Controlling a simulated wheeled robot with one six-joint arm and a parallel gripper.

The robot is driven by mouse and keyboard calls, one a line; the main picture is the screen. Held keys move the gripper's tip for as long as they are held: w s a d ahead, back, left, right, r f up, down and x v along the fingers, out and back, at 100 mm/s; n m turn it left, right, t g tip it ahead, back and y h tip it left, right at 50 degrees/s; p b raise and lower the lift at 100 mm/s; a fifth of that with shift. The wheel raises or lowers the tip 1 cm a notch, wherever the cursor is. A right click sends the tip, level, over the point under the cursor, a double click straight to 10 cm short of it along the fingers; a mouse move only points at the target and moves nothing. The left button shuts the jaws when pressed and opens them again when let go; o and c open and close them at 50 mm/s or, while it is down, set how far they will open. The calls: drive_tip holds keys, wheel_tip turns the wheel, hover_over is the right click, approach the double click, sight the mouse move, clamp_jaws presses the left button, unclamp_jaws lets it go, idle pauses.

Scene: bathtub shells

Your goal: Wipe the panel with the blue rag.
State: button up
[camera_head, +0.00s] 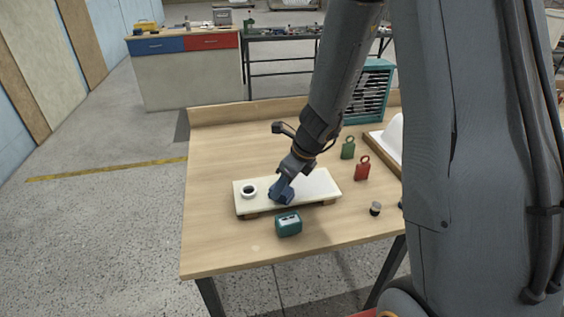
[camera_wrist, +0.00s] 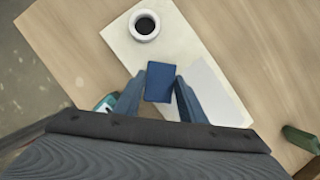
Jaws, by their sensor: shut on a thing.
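The panel (camera_head: 317,186) is a flat, pale rectangular board on low wooden supports on the table. It also shows in the wrist view (camera_wrist: 190,45), where its right part has a whiter area. My gripper (camera_head: 283,190) is over the middle of the panel, pointing down. In the wrist view my gripper (camera_wrist: 160,88) is shut on the blue rag (camera_wrist: 160,78), a small folded blue block between the fingers. The rag is at or just above the panel surface; I cannot tell if it touches. A white cup with dark contents (camera_head: 248,191) stands on the panel's left part.
A teal box-like item (camera_head: 288,223) stands close in front of the panel. A green tag-shaped item (camera_head: 348,149), a red one (camera_head: 362,168) and a small dark jar (camera_head: 375,209) stand to the right. A teal slatted crate (camera_head: 372,92) is behind. The table's left side is clear.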

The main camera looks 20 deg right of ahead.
wheel_tip(320, 180, up, 2)
drive_tip(key=shift+d+r+p, duration=0.15)
drive_tip(key=shift+r+p, duration=0.05)
drive_tip(key=shift+p, duration=0.15)
drive_tip(key=shift+s+r+p, duration=0.15)
drive_tip(key=shift+r+p, duration=0.1)
drive_tip(key=shift+p, duration=0.1)
wheel_tip(320, 180, up, 5)
drive_tip(key=p, duration=0.6)
drive_tip(key=shift+r, duration=0.15)
